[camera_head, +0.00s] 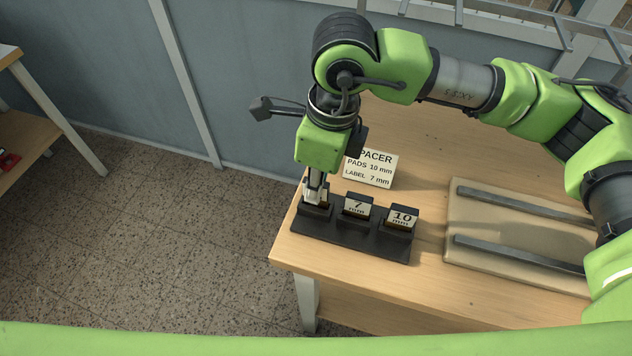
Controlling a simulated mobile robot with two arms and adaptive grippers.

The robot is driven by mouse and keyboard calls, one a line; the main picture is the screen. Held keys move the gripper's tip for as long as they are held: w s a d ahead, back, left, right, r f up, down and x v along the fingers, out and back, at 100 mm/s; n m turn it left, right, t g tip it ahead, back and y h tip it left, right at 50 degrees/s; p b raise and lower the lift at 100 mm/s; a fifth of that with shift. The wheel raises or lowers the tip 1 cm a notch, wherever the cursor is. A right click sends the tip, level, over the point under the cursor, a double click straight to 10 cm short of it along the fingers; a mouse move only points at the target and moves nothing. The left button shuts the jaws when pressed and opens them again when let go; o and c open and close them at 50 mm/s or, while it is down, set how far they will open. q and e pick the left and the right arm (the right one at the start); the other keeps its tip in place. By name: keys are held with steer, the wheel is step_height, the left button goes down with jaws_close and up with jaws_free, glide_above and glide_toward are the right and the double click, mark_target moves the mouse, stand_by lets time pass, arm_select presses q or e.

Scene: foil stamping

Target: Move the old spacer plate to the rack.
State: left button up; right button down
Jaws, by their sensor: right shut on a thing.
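The black rack (352,238) stands near the left corner of the wooden table and has three holders in a row. A plate marked 7 mm (357,207) stands in the middle holder and a plate marked 10 mm (402,217) in the right one. My right gripper (315,201) points down at the left holder, shut on a spacer plate that it mostly hides. The plate's number cannot be read, and I cannot tell whether it rests fully in the holder. My left gripper is not in view.
A card (371,170) reading "SPACER, PADS 10 mm, LABEL 7 mm" is behind the rack, partly covered by my right wrist. A beige board (512,232) with two dark bars (518,254) lies to the right. Bare tabletop lies in front of the board. Another table (40,120) is at far left.

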steer(key=shift+f+b, duration=0.4)
steer(key=shift+f, duration=0.05)
steer(key=c, duration=2)
jaws_free()
steer(key=shift+r, duration=0.1)
steer(key=r, duration=0.4)
steer(key=d+r, duration=0.1)
steer(key=r, duration=0.7)
steer(key=shift+s+d, duration=0.2)
